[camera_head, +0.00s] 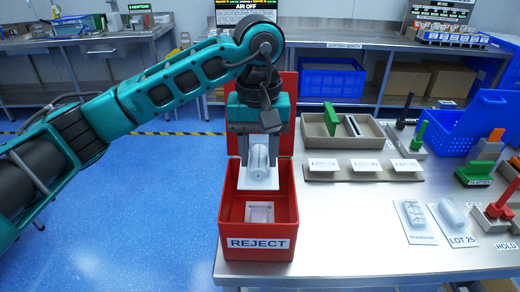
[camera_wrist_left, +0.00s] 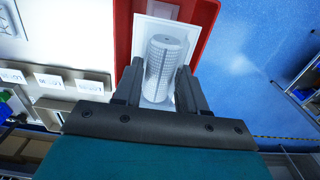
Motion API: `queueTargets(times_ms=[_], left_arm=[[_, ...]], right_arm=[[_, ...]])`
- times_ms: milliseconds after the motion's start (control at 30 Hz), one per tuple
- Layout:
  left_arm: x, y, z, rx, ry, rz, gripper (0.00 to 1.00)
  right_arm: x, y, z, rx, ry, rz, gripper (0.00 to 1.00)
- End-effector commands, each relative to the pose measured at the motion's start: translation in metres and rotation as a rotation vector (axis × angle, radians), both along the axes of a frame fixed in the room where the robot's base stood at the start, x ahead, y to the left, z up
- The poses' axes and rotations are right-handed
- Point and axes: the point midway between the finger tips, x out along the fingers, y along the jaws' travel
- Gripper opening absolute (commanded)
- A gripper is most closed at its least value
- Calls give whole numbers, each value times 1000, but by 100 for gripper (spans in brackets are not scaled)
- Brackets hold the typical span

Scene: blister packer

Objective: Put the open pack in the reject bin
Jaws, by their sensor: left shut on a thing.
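My left gripper (camera_head: 258,138) is shut on a white pack (camera_head: 257,172) with a rounded, ribbed body on a flat square card. It holds the pack above the red reject bin (camera_head: 258,215), near the bin's back part. In the left wrist view the gripper (camera_wrist_left: 161,98) has its fingers on both sides of the pack (camera_wrist_left: 168,60), with the red bin wall (camera_wrist_left: 202,30) around it. A pale flat piece (camera_head: 260,212) lies inside the bin. Whether the held pack is open cannot be told. My right gripper is not in view.
The bin stands at the left edge of a metal table (camera_head: 345,255). To the right are a row of white cards (camera_head: 365,165), a grey tray (camera_head: 375,130), two white packs (camera_head: 455,215) lying flat, a blue crate (camera_head: 475,125) and several coloured clamps.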

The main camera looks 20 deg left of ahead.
Motion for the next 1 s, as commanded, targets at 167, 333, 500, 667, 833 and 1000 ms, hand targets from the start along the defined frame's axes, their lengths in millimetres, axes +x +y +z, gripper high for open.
queueTargets(times_ms=[167, 333, 500, 667, 833, 1000], left_arm=[[0, 0, -13, 0, 0, 2, 7], [0, 1, -40, 1, 0, 1, 7], [0, 0, -65, -1, 0, 1, 7], [0, 0, -89, 1, 1, 1, 7], [0, 0, -113, -1, 0, 1, 7], [0, 0, -128, -1, 0, 1, 7]], right_arm=[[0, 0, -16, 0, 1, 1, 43], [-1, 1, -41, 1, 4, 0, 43], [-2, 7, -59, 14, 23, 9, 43], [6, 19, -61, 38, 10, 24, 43], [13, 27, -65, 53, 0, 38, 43], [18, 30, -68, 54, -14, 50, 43]])
